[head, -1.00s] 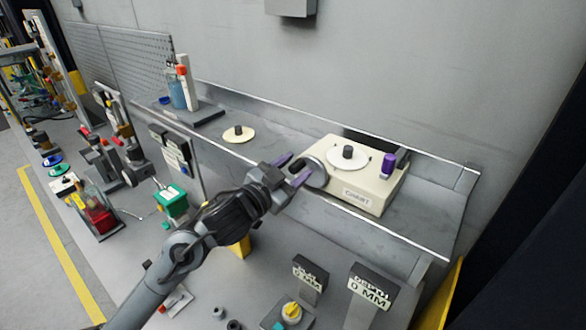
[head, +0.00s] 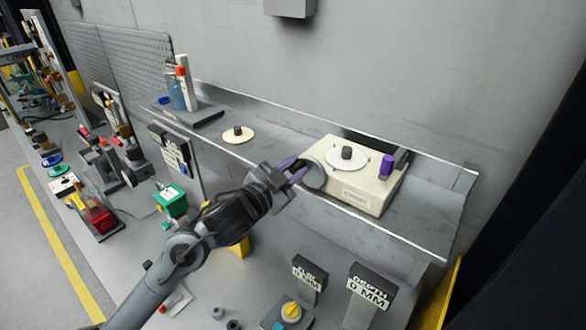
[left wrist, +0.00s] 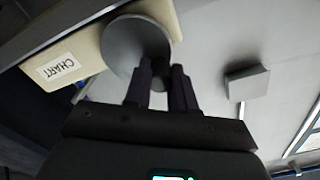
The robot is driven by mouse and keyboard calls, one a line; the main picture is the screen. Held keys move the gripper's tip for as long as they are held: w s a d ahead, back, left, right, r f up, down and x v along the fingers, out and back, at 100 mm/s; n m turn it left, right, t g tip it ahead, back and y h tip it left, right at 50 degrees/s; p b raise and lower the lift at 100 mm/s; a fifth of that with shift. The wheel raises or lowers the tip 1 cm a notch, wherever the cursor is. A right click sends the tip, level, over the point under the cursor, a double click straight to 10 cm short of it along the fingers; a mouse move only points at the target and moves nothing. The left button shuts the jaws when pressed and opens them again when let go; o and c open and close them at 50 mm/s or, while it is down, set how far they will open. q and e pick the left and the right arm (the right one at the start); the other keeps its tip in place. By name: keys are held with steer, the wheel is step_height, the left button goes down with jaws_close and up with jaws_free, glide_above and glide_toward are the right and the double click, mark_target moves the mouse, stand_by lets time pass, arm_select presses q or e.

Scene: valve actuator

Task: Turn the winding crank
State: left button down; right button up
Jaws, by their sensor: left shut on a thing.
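The chart recorder is a cream box (head: 345,192) on the shelf, with a white dial on top. Its winding crank is a grey disc (head: 314,175) on the box's left side, and the disc also shows in the left wrist view (left wrist: 122,42). My left gripper (head: 300,173) is beside this disc. In the left wrist view its two purple-grey fingers (left wrist: 161,80) reach over the disc's edge and are shut on the crank's small dark handle, mostly hidden between them. The box's CHART label (left wrist: 57,68) faces the wrist camera. My right gripper is not in view.
A purple knob (head: 387,165) stands on the box's right end. A cream disc with a dark knob (head: 238,134) lies on the shelf to the left. Two depth signs (head: 371,287) stand below, in front. The wall is close behind the shelf.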

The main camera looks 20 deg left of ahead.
arm_select(q)
steer(key=c, duration=0.9)
jaws_free()
steer(key=shift+c, duration=0.2)
steer(key=shift+s, duration=0.15)
steer(key=v, duration=1)
steer(key=shift+s+a+b, duration=0.2)
steer(key=shift+s+b, duration=0.05)
steer(key=shift+b, duration=0.15)
steer(key=shift+f, duration=0.1)
